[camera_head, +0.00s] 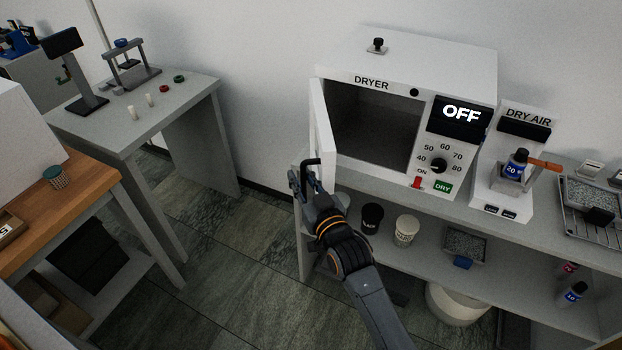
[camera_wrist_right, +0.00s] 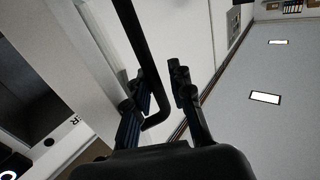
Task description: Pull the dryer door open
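The white dryer (camera_head: 470,75) stands on the grey bench, its dark chamber (camera_head: 375,125) showing. Its door (camera_head: 321,130) stands swung out at the chamber's left side, seen nearly edge-on. The black door handle (camera_head: 313,161) is at the door's lower outer part. My right gripper (camera_head: 305,175) is at the handle. In the right wrist view the handle (camera_wrist_right: 147,70) runs between the two fingers of my right gripper (camera_wrist_right: 163,82), with a visible gap to the right finger, so the fingers are apart around it. My left gripper is not in view.
The dry air unit (camera_head: 505,180) holds a blue bottle (camera_head: 516,163) right of the dryer. A black cup (camera_head: 372,217) and a white cup (camera_head: 406,230) stand on the shelf below. The floor (camera_head: 220,250) left of the dryer bench is clear.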

